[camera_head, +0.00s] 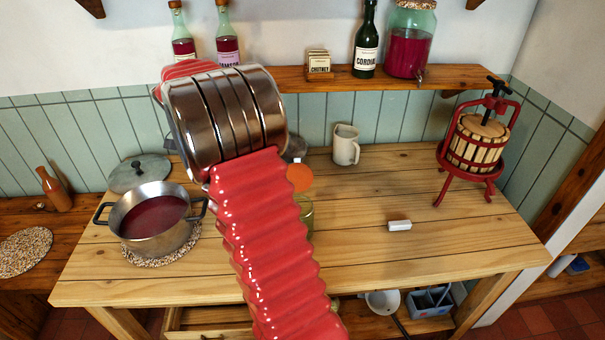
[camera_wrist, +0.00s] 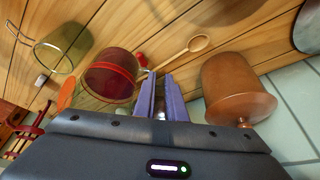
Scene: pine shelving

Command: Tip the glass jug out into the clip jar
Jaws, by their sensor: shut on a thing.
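In the wrist view my gripper (camera_wrist: 161,82) has its two purple-grey fingers close together, shut on the glass jug (camera_wrist: 108,82). The jug is just left of the fingers and holds dark red liquid; its handle is mostly hidden by the fingers. The clip jar (camera_wrist: 66,48) is clear greenish glass with a wire clip, further left on the table and apart from the jug. In the head view my red arm hides the gripper and jug. Only a strip of the clip jar (camera_head: 306,214) shows beside the arm. I cannot tell how far the jug is tilted.
A brown rounded pot (camera_wrist: 238,88) is close right of the fingers, and a wooden spoon (camera_wrist: 196,44) lies beyond. A pan of red liquid (camera_head: 152,222), a cream mug (camera_head: 345,146) and a red-framed press (camera_head: 478,142) stand on the table. The front right tabletop is mostly clear.

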